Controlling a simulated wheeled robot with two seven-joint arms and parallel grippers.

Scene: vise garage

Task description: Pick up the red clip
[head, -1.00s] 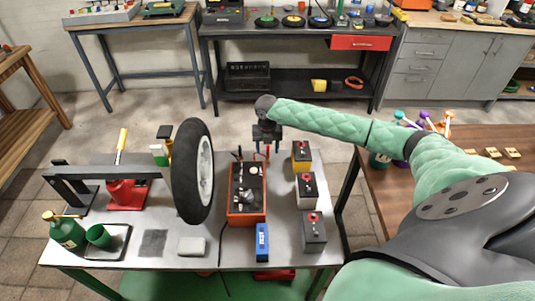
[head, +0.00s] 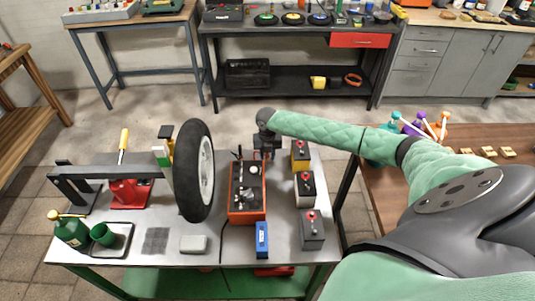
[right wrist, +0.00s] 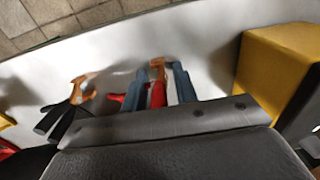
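The red clip (right wrist: 158,95), with copper-coloured jaws, shows in the right wrist view between the two blue-grey fingers of my right gripper (right wrist: 160,78). Part of its red handle shows left of the left finger. The fingers stand apart on either side of the clip, with a narrow gap at the right. In the head view my right gripper (head: 264,150) is low over the table's back edge, behind the orange charger box (head: 247,205); the clip is hidden there. My left gripper is out of view.
A black clip (right wrist: 60,117) lies left of the red one in the right wrist view. A wheel (head: 192,172) stands left on the metal table (head: 278,225).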

